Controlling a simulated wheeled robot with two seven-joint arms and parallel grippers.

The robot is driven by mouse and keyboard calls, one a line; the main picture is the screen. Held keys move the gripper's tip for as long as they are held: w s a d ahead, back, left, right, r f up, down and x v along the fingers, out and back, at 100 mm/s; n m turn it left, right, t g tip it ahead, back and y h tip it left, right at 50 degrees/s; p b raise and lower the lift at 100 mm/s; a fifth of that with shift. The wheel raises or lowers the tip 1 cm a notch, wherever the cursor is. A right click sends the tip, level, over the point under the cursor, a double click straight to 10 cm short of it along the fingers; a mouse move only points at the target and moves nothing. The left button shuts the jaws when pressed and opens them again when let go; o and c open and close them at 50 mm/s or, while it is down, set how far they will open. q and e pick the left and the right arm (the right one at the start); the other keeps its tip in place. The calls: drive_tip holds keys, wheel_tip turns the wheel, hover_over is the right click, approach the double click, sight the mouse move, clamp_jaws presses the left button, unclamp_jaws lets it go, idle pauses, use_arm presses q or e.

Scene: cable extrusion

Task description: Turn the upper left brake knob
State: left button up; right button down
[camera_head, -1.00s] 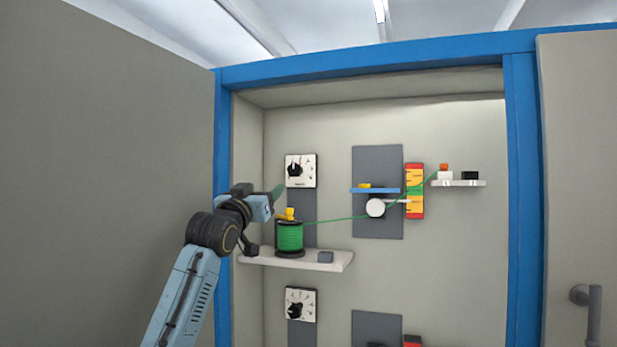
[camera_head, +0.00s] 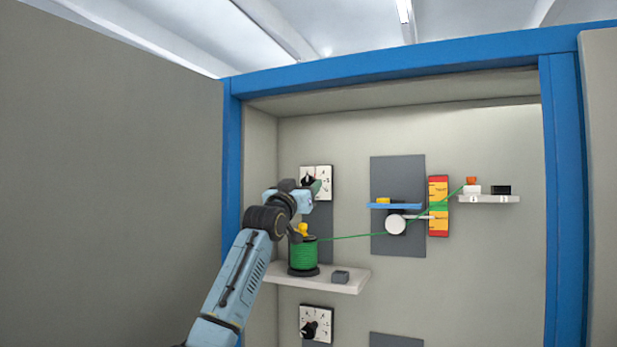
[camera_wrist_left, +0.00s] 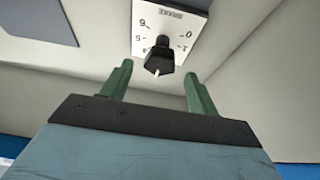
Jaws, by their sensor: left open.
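The upper left brake knob (camera_wrist_left: 159,61) is black with a white pointer line and sits on a white numbered dial plate (camera_wrist_left: 180,22). In the head view the same dial plate (camera_head: 325,182) is partly covered by my left gripper (camera_head: 316,186). My left gripper also shows in the left wrist view (camera_wrist_left: 157,88), with two green fingers spread apart. The knob is beyond the fingertips, roughly centred between them, and the gripper is empty. My right gripper is not in view.
A green cable spool (camera_head: 303,256) stands on a white shelf (camera_head: 350,286) just below my left gripper. A green cable (camera_head: 350,236) runs right past a white roller (camera_head: 395,224). A lower dial (camera_head: 316,324) is below. The blue frame (camera_head: 232,170) edges the cabinet on the left.

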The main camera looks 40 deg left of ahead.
sight(307, 181)
use_arm(q)
drive_tip(key=p+x, duration=0.1)
drive_tip(key=x, duration=0.2)
drive_tip(key=shift+d, duration=0.1)
drive_tip(key=shift+w+a+r+p, duration=0.25)
drive_tip(key=shift+w+p, duration=0.15)
drive_tip(key=shift+w, duration=0.25)
drive_tip(key=c, duration=0.9)
drive_tip(key=shift+c, duration=0.2)
